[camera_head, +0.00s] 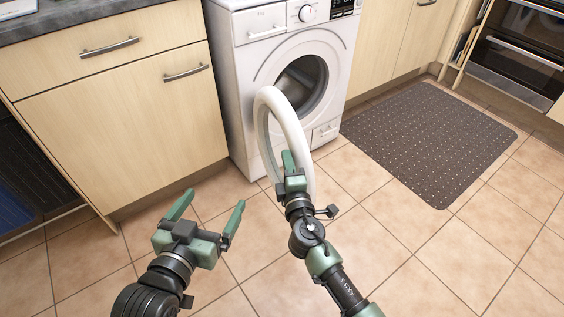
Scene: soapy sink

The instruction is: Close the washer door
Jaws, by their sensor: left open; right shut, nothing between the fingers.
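The white washer (236,92) stands between the cabinets, with its dark round drum opening showing. Its white ring-shaped door (264,122) stands open, swung out from the front and seen nearly edge-on. My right gripper (290,163) is shut and empty at the lower part of the door ring, overlapping it in the view; I cannot tell whether it touches. My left gripper (208,213) is open and empty, over the floor to the left of the door, its two green fingers spread apart.
Wooden cabinets (120,100) with metal handles flank the washer under a dark counter. A dark dotted mat (430,140) lies on the tiled floor (420,260) at the right. An oven (520,50) stands at the far right. The floor in front is clear.

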